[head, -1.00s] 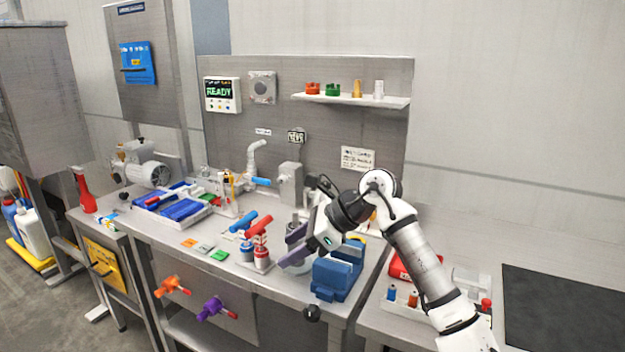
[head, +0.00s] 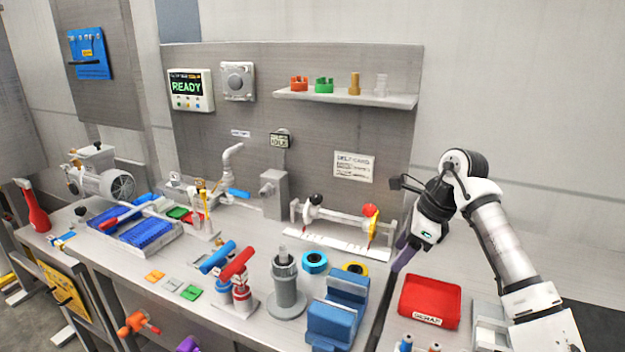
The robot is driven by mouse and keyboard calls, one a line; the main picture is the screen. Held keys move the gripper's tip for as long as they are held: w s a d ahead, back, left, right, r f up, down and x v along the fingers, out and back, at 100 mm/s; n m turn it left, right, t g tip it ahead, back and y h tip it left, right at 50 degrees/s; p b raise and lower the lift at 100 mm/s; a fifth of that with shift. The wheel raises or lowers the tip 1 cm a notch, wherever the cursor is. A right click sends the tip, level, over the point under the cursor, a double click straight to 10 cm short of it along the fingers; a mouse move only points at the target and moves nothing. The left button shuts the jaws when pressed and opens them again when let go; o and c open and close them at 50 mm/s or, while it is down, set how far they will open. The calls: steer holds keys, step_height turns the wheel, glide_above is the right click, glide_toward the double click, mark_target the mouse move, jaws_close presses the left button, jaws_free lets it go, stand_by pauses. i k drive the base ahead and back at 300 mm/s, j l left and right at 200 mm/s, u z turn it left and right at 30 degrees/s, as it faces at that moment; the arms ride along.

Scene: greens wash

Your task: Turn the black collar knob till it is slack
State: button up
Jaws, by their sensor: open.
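A black knob (head: 315,199) sits on the left part of a white rail fixture (head: 340,216) at the back of the bench. A red and yellow piece (head: 371,211) is at the fixture's right end. Another small black knob (head: 80,211) shows at the bench's left, near the motor. I cannot tell from markings which is the collar knob. My gripper (head: 402,258) is to the right of the fixture, apart from both knobs, with its purple fingers pointing down and left. It is open and holds nothing that I can see; the gap between its fingers is hard to see.
A blue vise (head: 340,308), a grey stepped post (head: 286,284) and red and blue handled valves (head: 236,279) stand at the front. A red bin (head: 430,300) is below right of my gripper. Blue trays (head: 147,232) are at left. A shelf (head: 345,97) hangs behind.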

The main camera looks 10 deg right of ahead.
mark_target(315, 198)
steer(key=i, duration=0.9)
